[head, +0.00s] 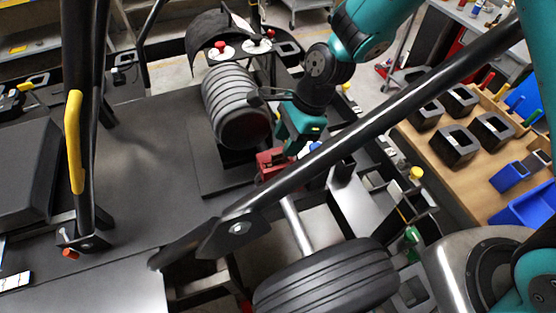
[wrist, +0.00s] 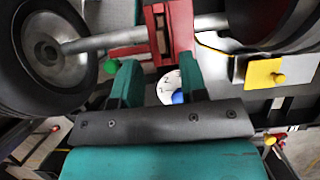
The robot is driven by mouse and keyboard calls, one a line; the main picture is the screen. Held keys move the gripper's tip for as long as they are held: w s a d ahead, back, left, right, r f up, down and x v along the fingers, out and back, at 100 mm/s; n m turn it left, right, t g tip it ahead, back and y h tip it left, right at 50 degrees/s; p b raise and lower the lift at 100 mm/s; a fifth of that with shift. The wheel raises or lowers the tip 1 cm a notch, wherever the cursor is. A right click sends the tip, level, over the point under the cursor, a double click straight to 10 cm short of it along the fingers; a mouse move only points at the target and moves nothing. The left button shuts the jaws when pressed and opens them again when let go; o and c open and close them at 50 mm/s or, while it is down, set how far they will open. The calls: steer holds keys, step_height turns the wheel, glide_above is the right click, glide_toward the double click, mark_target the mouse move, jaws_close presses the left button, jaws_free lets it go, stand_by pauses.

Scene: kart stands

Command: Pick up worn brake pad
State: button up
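I cannot surely pick out the worn brake pad. A red brake caliper (head: 270,163) sits beside the axle, below the ribbed black cylinder in the head view. In the wrist view the red caliper (wrist: 181,24) is at the top centre, with a narrow greyish part (wrist: 160,32) in its slot that may be a pad. My gripper (wrist: 159,62) is open, its two teal fingers apart and pointing at the caliper. I see nothing held between them. In the head view my teal wrist hangs just right of the caliper; the fingertips there are hard to make out.
A bare axle (head: 297,225) and black tyre (head: 325,280) lie nearby. A dark diagonal bar (head: 370,122) crosses in front of my arm. A white disc with a blue knob (wrist: 178,97) shows beyond the fingers. A wooden bench (head: 440,165) with black blocks and blue bins stands right.

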mark_target(278, 152)
steer(key=p+x, duration=0.1)
steer(key=x, duration=0.1)
steer(key=p+x, duration=0.1)
steer(key=shift+a+f, duration=0.25)
steer(key=shift+a, duration=0.2)
steer(key=shift+a+f+p, duration=0.2)
steer(key=shift+f+p, duration=0.15)
steer(key=shift+f, duration=0.25)
jaws_close()
